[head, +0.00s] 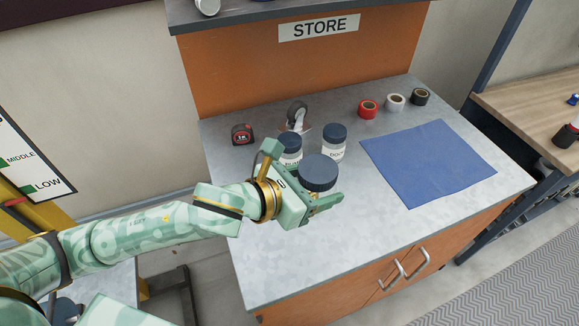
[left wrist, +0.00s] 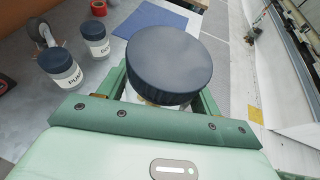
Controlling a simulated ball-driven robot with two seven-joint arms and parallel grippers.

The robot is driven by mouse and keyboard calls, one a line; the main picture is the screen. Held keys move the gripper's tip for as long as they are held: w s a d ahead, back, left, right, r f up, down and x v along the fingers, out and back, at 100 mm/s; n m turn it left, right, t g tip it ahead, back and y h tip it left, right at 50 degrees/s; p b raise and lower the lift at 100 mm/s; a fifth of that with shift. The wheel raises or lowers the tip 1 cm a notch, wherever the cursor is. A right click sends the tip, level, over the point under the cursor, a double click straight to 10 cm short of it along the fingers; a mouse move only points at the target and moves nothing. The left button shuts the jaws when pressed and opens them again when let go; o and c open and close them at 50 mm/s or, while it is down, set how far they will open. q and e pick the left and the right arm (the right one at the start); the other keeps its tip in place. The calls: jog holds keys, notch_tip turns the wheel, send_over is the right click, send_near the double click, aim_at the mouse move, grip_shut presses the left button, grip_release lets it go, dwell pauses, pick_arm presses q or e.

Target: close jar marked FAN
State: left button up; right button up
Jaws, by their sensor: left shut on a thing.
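A jar with a wide dark blue lid (head: 318,172) is between the fingers of my left gripper (head: 318,203), over the front middle of the grey counter (head: 290,262). In the left wrist view the lid (left wrist: 169,64) fills the space above the fingers, and a sliver of pale jar body shows under its edge. The gripper (left wrist: 165,100) is shut on the jar below the lid. The jar's label is hidden, so I cannot read FAN on it. I cannot tell whether the lid is fully seated or whether the jar touches the counter. My right gripper is out of view.
Behind stand two more dark-lidded jars, one (left wrist: 62,70) with a label starting PU, the other (head: 334,143) with one starting DO. A caster wheel (head: 297,115), tape measure (head: 242,134), tape rolls (head: 395,102) and blue cloth (head: 428,162) lie around. The front counter is clear.

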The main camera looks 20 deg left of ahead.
pick_arm(q)
jog(key=w+a+f+n+t+y, duration=0.1)
jog(key=a+f+n+y, duration=0.1)
jog(key=a, duration=0.5)
jog(key=w+a+f+n+t+y, duration=0.1)
jog(key=a+n+y, duration=0.3)
jog(key=a, duration=0.4)
jog(key=shift+w+a+f+t+y, duration=0.15)
jog(key=shift+w+f+t+y, duration=0.3)
jog(key=shift+f, duration=0.2)
jog(key=shift+s, duration=0.1)
jog(key=w+a+f+b, duration=0.5)
jog(key=w+f, duration=0.4)
jog(key=w, duration=0.3)
jog(key=shift+a, duration=0.3)
